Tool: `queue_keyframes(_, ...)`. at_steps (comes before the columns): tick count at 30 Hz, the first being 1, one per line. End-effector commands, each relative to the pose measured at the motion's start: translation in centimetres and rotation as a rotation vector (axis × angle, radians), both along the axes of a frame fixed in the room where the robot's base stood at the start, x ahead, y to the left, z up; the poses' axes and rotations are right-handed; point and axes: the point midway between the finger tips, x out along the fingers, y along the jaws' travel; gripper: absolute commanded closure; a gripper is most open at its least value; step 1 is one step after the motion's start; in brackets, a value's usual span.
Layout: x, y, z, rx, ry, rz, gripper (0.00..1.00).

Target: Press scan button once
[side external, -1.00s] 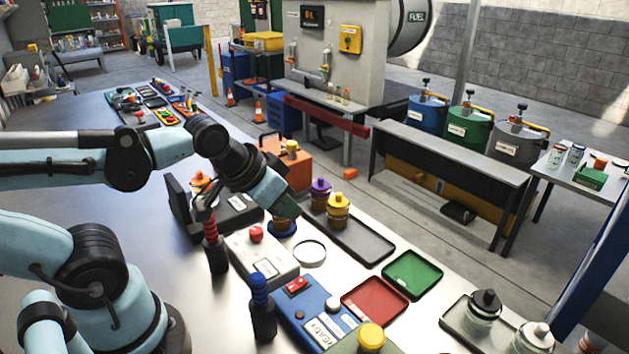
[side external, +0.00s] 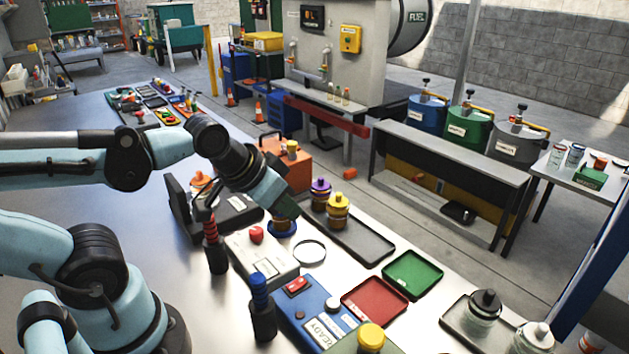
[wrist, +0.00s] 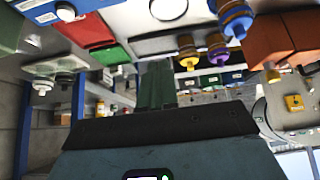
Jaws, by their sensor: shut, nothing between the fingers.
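My gripper (side external: 288,209) is shut and empty, its dark green fingers pointing down and right over the bench beside the blue-banded jar (side external: 282,227). The fingers also show in the wrist view (wrist: 157,84). A white box with a red knob (side external: 256,235) on top stands just left and in front of my gripper, apart from it. I cannot read which button is marked scan. The blue device's white button shows in the wrist view (wrist: 65,11).
A white ring (side external: 310,251) lies right of the white box. Purple (side external: 320,193) and yellow (side external: 338,211) jars stand on a dark tray (side external: 366,243). Red (side external: 375,301) and green (side external: 412,273) trays lie to the right.

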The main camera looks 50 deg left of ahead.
Motion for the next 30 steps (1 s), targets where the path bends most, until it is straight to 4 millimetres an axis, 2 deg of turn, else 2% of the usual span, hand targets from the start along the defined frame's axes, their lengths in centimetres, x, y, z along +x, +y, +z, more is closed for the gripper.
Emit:
queue_keyframes(14, 0.0, 0.0, 0.0, 0.001, 0.000, 0.001, 1.00)
queue_keyframes(17, 0.3, 0.6, 0.1, 0.013, 0.000, 0.014, 1.00)
queue_keyframes(20, 1.0, 2.2, 0.3, 0.045, 0.000, 0.049, 1.00)
queue_keyframes(23, 2.0, 5.0, 0.7, 0.100, 0.003, 0.107, 1.00)
queue_keyframes(30, 3.9, 14.0, 1.4, 0.269, 0.033, 0.280, 1.00)
